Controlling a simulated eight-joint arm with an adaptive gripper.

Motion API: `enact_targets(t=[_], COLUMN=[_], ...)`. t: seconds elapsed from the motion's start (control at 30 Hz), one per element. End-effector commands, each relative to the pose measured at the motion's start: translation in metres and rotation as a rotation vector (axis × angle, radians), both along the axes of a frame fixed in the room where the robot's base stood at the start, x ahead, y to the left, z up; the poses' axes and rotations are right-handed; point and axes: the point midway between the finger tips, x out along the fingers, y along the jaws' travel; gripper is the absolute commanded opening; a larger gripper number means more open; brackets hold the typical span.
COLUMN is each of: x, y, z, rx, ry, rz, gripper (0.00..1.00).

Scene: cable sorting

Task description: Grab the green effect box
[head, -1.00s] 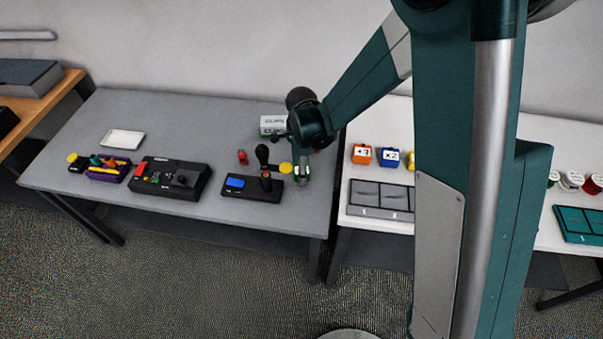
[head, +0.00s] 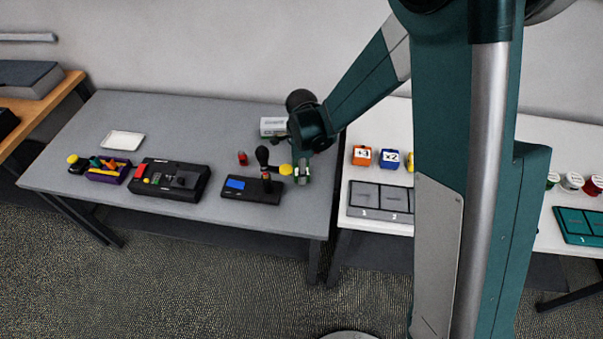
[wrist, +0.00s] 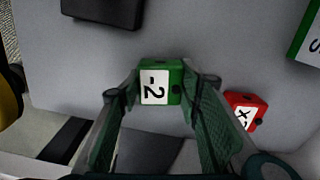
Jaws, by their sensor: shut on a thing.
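The green effect box (wrist: 160,82), with a white face marked "-2", sits between the two fingertips of my gripper (wrist: 163,84) in the wrist view. The fingers touch its two sides, so my gripper is shut on it. In the head view my gripper (head: 302,173) is low at the right end of the grey table, and the box is mostly hidden there. I cannot tell whether the box is clear of the tabletop.
A red effect box (wrist: 245,108) lies close to the right finger. On the grey table (head: 215,118) stand a black device with a blue screen (head: 250,187), a larger black console (head: 170,180) and a white carton (head: 273,127). The white table (head: 350,185) adjoins on the right.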

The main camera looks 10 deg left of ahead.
Motion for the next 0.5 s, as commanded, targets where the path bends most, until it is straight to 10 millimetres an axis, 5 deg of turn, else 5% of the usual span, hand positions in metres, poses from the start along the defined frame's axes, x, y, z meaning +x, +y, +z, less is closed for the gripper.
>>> enact_targets(t=[0.5], x=[0.000], y=[0.000], z=[0.024], rx=[0.000], ry=[0.000], rz=[0.000], gripper=[0.21])
